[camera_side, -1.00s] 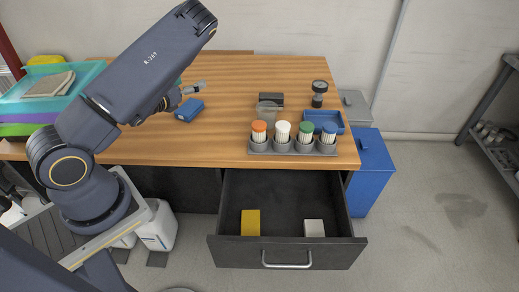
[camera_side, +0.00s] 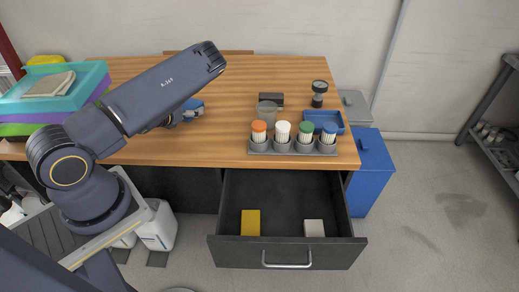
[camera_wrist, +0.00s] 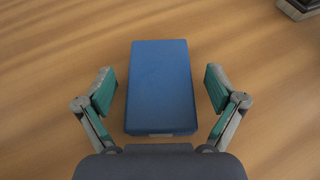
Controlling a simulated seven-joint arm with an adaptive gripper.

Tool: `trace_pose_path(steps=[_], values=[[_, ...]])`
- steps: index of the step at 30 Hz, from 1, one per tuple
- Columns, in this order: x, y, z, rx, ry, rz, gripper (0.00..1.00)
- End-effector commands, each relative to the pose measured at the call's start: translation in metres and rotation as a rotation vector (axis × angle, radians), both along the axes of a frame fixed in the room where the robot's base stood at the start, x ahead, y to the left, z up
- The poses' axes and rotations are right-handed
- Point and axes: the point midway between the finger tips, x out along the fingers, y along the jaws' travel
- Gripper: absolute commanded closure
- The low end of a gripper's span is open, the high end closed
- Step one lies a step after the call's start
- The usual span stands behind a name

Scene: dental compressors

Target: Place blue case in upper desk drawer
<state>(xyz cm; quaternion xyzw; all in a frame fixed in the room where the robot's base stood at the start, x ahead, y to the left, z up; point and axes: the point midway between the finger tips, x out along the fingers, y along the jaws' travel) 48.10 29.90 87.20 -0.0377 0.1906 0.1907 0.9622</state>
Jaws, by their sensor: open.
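The blue case (camera_wrist: 161,85) is a flat blue box lying on the wooden desk. In the wrist view it lies between the two fingers of my open gripper (camera_wrist: 160,90), with a gap on each side. In the side view the case (camera_side: 194,104) is partly hidden behind my arm, and my gripper (camera_side: 188,116) is at it, mostly hidden too. The upper desk drawer (camera_side: 285,205) is dark and pulled open below the desk's front edge. It holds a yellow block (camera_side: 250,223) and a white block (camera_side: 314,228).
A grey rack (camera_side: 292,149) with several colour-capped bottles stands at the desk's front edge above the drawer. Behind it are a clear cup (camera_side: 267,111), a dark box (camera_side: 272,99), a gauge (camera_side: 319,93) and a blue tray (camera_side: 324,119). Stacked coloured trays (camera_side: 55,95) are at the left.

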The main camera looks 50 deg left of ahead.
Motion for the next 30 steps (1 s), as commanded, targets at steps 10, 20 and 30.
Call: trace_pose_path(steps=[10, 20, 30], values=[[-0.0004, -0.0001, 0.0001, 0.000, 0.001, 0.000, 0.26], [-0.0006, -0.0001, 0.0000, 0.000, 0.001, 0.000, 0.60], [-0.0004, -0.0001, 0.0014, 0.000, 0.000, 0.000, 0.78]])
